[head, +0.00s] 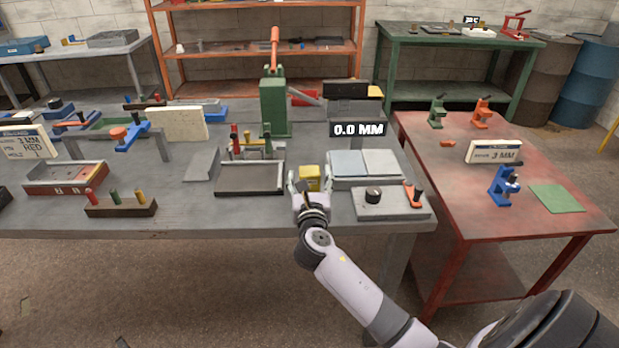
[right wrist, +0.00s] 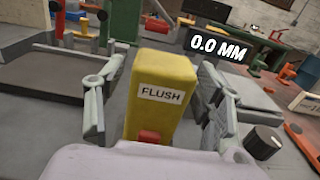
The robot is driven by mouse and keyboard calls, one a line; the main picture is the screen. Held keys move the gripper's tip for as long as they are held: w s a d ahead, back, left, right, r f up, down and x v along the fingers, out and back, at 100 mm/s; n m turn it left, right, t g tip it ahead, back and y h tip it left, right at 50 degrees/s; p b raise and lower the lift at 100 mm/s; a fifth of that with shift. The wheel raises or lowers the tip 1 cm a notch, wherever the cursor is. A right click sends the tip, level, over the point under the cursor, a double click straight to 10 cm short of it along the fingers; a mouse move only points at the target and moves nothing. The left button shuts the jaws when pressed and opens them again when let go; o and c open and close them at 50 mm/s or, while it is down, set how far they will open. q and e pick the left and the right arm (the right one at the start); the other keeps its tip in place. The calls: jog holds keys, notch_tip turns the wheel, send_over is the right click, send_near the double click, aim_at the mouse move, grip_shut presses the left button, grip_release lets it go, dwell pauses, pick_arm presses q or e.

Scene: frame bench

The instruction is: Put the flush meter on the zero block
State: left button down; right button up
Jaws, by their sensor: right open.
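The flush meter (head: 311,173) is a small yellow block near the bench's front edge. In the right wrist view the flush meter (right wrist: 165,75) stands upright, with a FLUSH label and a red part low on its front. My right gripper (head: 309,183) is open, with one finger on each side of it; in the wrist view gaps show between fingers and block. A floating display (head: 358,129) reads 0.0 MM. Just right of the meter is a grey base with two pale plates (head: 365,163); I cannot tell whether this is the zero block. My left gripper is not in view.
A dark tray (head: 250,178) lies left of the meter. A grey plate with a black knob (head: 373,195) and an orange-handled clamp (head: 413,194) is at right. A green press (head: 274,105) stands behind. A red table (head: 560,225) adjoins at right.

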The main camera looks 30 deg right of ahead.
jog(key=shift+r, duration=0.25)
jog(key=b+v, duration=0.1)
jog(key=v, duration=1.1)
jog(key=shift+s+f, duration=0.1)
jog(key=shift+f, duration=0.05)
